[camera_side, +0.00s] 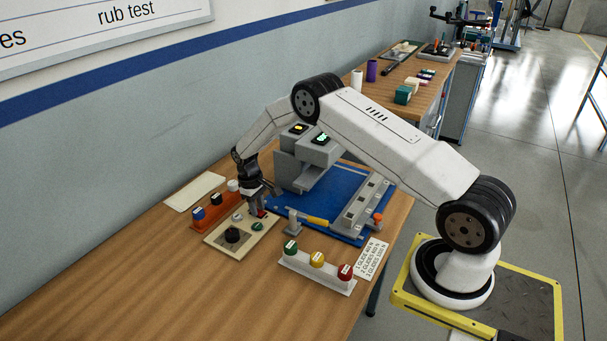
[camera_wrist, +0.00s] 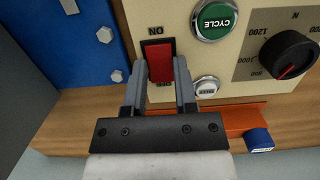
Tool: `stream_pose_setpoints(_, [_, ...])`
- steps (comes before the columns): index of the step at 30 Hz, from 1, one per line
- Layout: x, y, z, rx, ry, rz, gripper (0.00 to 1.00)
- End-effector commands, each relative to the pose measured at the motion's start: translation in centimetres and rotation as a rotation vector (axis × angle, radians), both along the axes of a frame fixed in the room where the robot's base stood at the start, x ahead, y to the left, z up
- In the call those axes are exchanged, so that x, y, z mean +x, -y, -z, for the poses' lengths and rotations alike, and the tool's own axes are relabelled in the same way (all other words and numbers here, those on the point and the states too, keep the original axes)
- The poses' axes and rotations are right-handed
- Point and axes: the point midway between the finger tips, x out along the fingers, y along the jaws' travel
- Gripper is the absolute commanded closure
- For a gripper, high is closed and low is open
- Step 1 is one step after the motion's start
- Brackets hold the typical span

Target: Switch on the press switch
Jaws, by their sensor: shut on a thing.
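The press switch is a red rocker (camera_wrist: 159,62) in a black frame on a cream control panel (camera_wrist: 235,58). In the wrist view it is marked ON at its far end and an upside-down label, partly covered, is at its near end. My gripper (camera_wrist: 164,75) is around the red rocker, one finger on each side, and is shut on it. In the side view my gripper (camera_side: 259,200) reaches down to the panel, and a bit of red shows by its fingertips. I cannot tell which way the rocker is tipped.
An orange rack (camera_side: 213,212) stands behind the panel. A grey press (camera_side: 303,160) on a blue base is nearby. A white rack (camera_side: 318,272) holds several coloured pieces.

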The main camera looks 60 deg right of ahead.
Motion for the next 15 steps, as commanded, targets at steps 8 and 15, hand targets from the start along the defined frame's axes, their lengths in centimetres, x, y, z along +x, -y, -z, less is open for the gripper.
stream_pose_setpoints(8, [0.08, -0.04, 0.01, 0.000, 0.003, 0.000, 0.52])
stream_pose_setpoints(15, [0.04, -0.02, 0.00, 0.000, 0.001, 0.000, 0.29])
